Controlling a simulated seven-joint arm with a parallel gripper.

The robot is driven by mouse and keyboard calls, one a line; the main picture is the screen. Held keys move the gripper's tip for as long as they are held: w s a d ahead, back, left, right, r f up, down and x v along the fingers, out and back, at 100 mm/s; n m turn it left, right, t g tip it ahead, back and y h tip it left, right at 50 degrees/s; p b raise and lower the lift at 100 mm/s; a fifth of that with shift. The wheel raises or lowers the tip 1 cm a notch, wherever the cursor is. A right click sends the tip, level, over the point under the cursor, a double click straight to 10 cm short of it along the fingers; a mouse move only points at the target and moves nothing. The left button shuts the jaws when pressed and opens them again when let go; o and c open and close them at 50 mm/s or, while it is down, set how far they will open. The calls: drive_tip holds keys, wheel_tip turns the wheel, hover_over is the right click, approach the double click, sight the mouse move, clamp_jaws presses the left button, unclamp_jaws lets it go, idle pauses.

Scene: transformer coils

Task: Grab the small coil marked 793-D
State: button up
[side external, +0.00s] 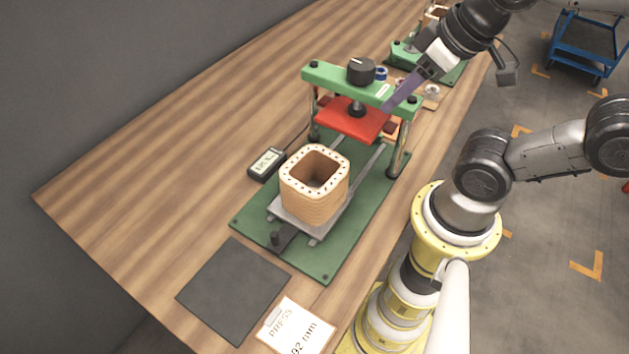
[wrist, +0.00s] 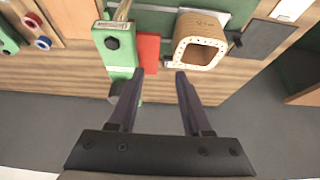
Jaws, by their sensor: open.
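A tan, square-holed coil (side external: 314,186) with dots around its top rim sits on the sliding plate of a green press. It also shows in the wrist view (wrist: 198,57), at the upper right. No marking 793-D is legible on anything, and I cannot tell which piece is the small coil. Small round pieces, one with a red ring (wrist: 31,20) and one with a blue ring (wrist: 43,43), lie on a wooden board at the wrist view's left. My gripper (wrist: 159,73) is open and empty, its purple fingers apart, above the press's right side.
The press has a green top beam (side external: 330,80), a black knob and a red plate (side external: 352,118). A small display (side external: 267,163), a dark mat (side external: 233,288) and a press sign (side external: 297,328) lie nearby. Another green device stands farther back. The table's left side is clear.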

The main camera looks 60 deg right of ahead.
drive_tip(key=shift+o, duration=0.9)
drive_tip(key=n+g, duration=0.6)
drive_tip(key=n, duration=1.1)
hover_over(296, 170)
drive_tip(key=w+d, duration=0.2)
wheel_tip(296, 170, down, 5)
drive_tip(key=shift+s+f, duration=0.1)
drive_tip(key=shift+s, duration=0.05)
wheel_tip(296, 170, down, 8)
drive_tip(key=shift+s+a+f, duration=0.2)
drive_tip(key=shift+s+f, duration=0.05)
drive_tip(key=shift+f, duration=1.25)
drive_tip(key=shift+s+a+f, duration=0.1)
drive_tip(key=shift+s+f, duration=0.05)
drive_tip(key=shift+f, duration=1.2)
clamp_jaws()
